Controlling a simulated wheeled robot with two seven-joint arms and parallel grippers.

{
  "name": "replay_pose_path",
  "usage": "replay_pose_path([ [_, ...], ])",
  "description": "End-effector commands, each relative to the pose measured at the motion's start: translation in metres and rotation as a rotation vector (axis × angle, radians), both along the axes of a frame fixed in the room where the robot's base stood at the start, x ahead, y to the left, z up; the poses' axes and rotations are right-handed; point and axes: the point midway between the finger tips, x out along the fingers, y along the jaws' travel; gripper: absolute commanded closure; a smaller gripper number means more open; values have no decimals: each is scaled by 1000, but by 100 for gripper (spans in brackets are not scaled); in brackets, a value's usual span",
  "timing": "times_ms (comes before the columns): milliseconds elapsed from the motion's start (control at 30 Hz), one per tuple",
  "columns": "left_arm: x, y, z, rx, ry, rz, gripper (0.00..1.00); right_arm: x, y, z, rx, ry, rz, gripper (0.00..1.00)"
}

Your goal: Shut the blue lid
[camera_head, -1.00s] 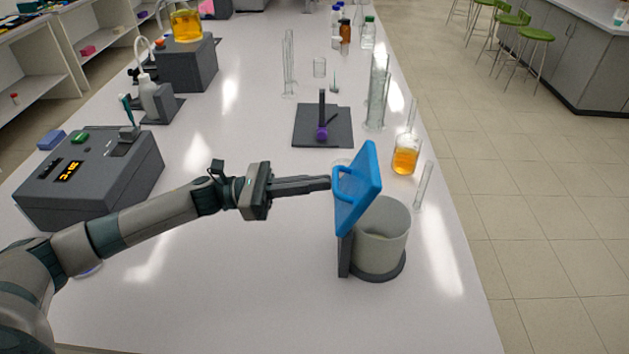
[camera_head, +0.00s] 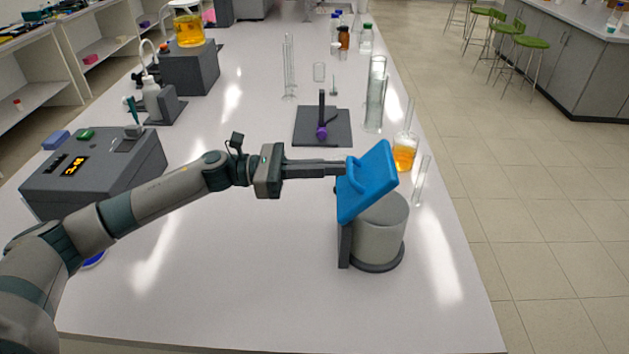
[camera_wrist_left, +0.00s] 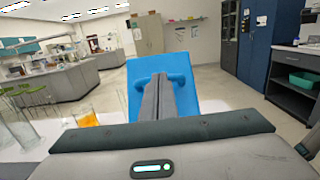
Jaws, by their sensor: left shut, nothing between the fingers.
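The blue lid (camera_head: 370,182) is tilted over the grey cylindrical pot (camera_head: 381,230), hinged at its left side and partly open. The pot stands on a dark base with an upright hinge post. My left gripper (camera_head: 342,168) is shut and empty, with its fingertips at the lid's outer face beside the handle. In the left wrist view, the fingers (camera_wrist_left: 168,98) point at the blue lid (camera_wrist_left: 193,73), between the ends of its handle. I cannot tell whether the tips touch the lid. My right gripper is not in view.
A flask with orange liquid (camera_head: 403,155) and a glass cylinder (camera_head: 422,182) stand just right of the pot, near the table edge. A dark plate with a purple piece (camera_head: 322,132) lies behind. A grey device (camera_head: 95,170) stands at left.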

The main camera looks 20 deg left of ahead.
Motion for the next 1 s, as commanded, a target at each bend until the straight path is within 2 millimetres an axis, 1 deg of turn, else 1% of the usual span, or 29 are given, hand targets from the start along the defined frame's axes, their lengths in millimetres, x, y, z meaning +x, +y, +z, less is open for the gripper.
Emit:
replay_pose_path([
  [200, 7, -11, 4, -2, -2, -1, 100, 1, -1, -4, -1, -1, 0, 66],
  [300, 9, -15, 7, 54, 8, 0, 100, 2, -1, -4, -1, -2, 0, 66],
  [467, 11, -23, 7, 129, 30, 1, 100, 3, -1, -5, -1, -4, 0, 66],
  [667, 14, -34, 5, 127, 35, -1, 100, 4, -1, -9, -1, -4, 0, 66],
  [767, 16, -42, 3, 127, 34, -1, 100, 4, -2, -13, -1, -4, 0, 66],
  [1000, 22, -63, -5, 126, 34, -2, 100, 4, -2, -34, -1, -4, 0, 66],
])
